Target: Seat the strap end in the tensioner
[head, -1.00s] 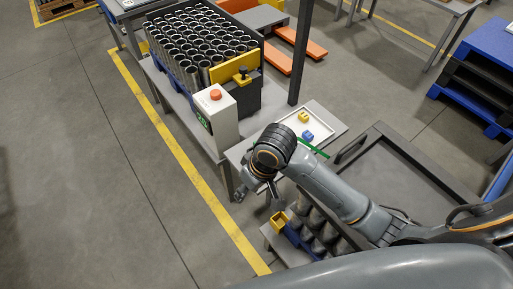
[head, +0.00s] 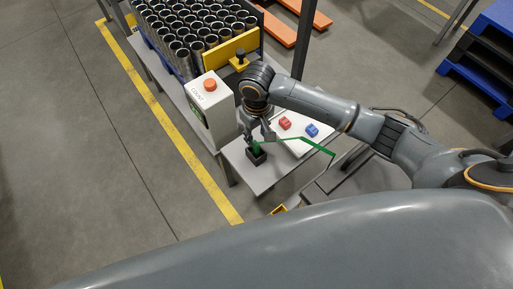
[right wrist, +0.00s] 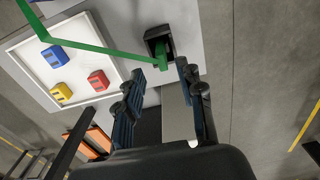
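The tensioner (head: 257,158) is a small black box on the grey table; it also shows in the right wrist view (right wrist: 151,36). The green strap (right wrist: 95,45) comes in from the side and bends down at the tensioner. Its end (right wrist: 162,53) lies at the tensioner's dark opening; how deep it sits I cannot tell. My right gripper (head: 260,138) is just above the tensioner, pointing down. In the right wrist view its fingers (right wrist: 162,75) stand apart either side of the strap end, with a gap visible. My left gripper is not in view.
A white tray (head: 300,143) with red, blue and yellow blocks lies beside the tensioner. A control box with an orange button (head: 210,85) stands close to my right wrist. Open floor lies left.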

